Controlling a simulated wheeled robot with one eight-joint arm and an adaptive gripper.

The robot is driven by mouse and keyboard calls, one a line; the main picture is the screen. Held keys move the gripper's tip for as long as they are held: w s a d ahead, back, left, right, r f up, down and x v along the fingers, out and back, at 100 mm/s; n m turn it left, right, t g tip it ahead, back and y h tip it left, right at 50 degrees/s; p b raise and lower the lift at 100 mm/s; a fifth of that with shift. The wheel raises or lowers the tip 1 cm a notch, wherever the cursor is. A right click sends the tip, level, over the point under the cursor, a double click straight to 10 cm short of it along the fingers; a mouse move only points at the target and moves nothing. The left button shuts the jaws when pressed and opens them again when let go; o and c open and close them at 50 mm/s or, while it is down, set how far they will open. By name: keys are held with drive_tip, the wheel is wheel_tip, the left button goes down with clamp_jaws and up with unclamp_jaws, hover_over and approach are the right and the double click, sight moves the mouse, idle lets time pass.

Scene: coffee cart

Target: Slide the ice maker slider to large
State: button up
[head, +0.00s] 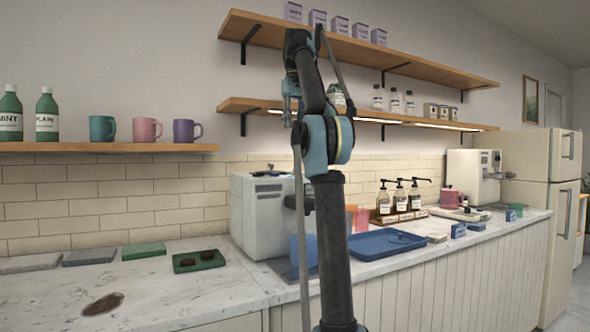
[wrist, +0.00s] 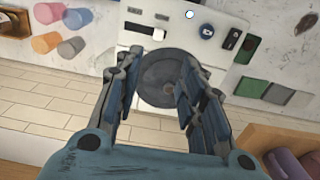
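The ice maker (head: 255,215) is a white box on the counter in the head view, partly covered by my arm.
A blue tray (head: 385,243) and cups (wrist: 62,28) stand beside the machine. A green tray (head: 198,261) with dark items lies on its other side. Wall shelves (head: 330,110) run above the counter; a shelf with mugs (wrist: 285,165) shows at the wrist view's lower right.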

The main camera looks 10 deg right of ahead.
sight(296, 171)
drive_tip(key=f, duration=1.6)
drive_tip(key=shift+d+f, duration=0.3)
